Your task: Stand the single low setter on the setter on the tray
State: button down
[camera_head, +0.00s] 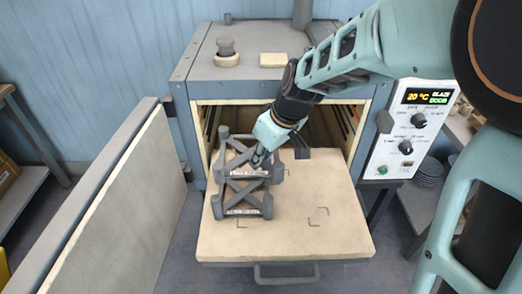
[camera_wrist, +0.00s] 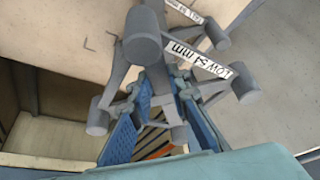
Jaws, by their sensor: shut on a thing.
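In the head view the low setter (camera_head: 246,172) is directly above another grey setter (camera_head: 243,197) with crossed sides. That setter stands upright on the pale tray (camera_head: 345,240), left of centre. Part of its label (camera_wrist: 183,14) shows in the wrist view. I cannot tell whether the two setters touch or a small gap remains.
The tray sticks out of the open dryer (camera_head: 188,95), with a handle (camera_head: 286,276) at its front. Bare corner marks (camera_head: 318,216) lie right of the setters. The open door (camera_head: 100,215) stands at the left. The control panel (camera_head: 411,130) is at the right.

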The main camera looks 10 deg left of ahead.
jog(key=shift+s+a+f, duration=0.1)
jog(key=shift+a+f, duration=0.8)
jog(key=shift+f, duration=0.1)
jog(key=f, duration=0.3)
jog(key=shift+a+f, duration=0.25)
jog(key=shift+f, duration=0.1)
jog(key=shift+f+b, duration=0.5)
jog(key=shift+f, duration=0.05)
jog(key=shift+f, duration=0.1)
jog(key=c, duration=1.8)
grip_release()
jog(key=shift+s, duration=0.1)
